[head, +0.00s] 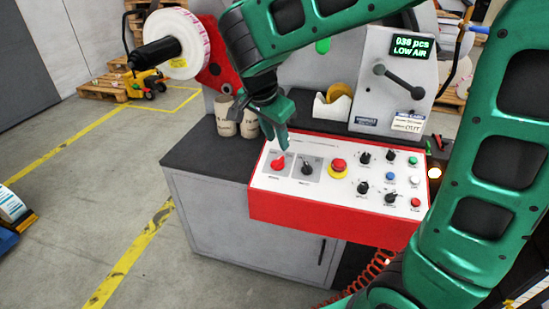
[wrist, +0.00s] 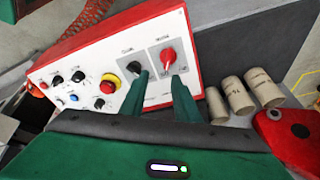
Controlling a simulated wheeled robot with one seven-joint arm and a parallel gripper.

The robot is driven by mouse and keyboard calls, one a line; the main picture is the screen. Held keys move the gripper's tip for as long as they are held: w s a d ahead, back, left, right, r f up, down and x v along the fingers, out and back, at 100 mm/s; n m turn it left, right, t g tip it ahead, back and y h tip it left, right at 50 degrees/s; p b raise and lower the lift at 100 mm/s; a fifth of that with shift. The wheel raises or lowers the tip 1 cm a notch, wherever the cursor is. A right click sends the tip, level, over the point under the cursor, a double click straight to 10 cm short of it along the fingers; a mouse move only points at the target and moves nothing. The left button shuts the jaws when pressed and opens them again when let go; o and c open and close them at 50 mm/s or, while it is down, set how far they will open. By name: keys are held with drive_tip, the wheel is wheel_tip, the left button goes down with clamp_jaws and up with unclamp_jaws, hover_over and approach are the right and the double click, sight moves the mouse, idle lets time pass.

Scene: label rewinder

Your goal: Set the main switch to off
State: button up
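A red rotary knob (head: 278,163) sits on a grey plate at the left end of the white panel top; it looks like the main switch, but its lettering is too small to read. In the wrist view the red knob (wrist: 168,56) shows just beyond the fingertips, its pointer toward the gripper. A black rotary knob (head: 308,169) is on the grey plate beside it. In the wrist view the black knob (wrist: 134,67) is close to the left finger. My gripper (head: 278,142) is above the red knob, pointing down. In the wrist view my gripper (wrist: 158,78) is open and empty, apparently apart from the knob.
The red-edged control box (head: 330,212) also carries a red emergency button with yellow collar (head: 338,166), several black knobs and coloured buttons. Cardboard cores (head: 227,115) stand behind left. A display (head: 410,47) reads "036 pcs LOW AIR". The dark worktop (head: 205,155) is clear at left.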

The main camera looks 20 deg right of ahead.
sight(276, 160)
drive_tip(key=x, duration=0.3)
drive_tip(key=a+x, duration=0.1)
drive_tip(key=x, duration=0.3)
drive_tip(key=w+a+x, duration=0.1)
drive_tip(key=x, duration=0.2)
drive_tip(key=shift+w+d+f, duration=0.1)
drive_tip(key=shift+f, duration=0.35)
clamp_jaws()
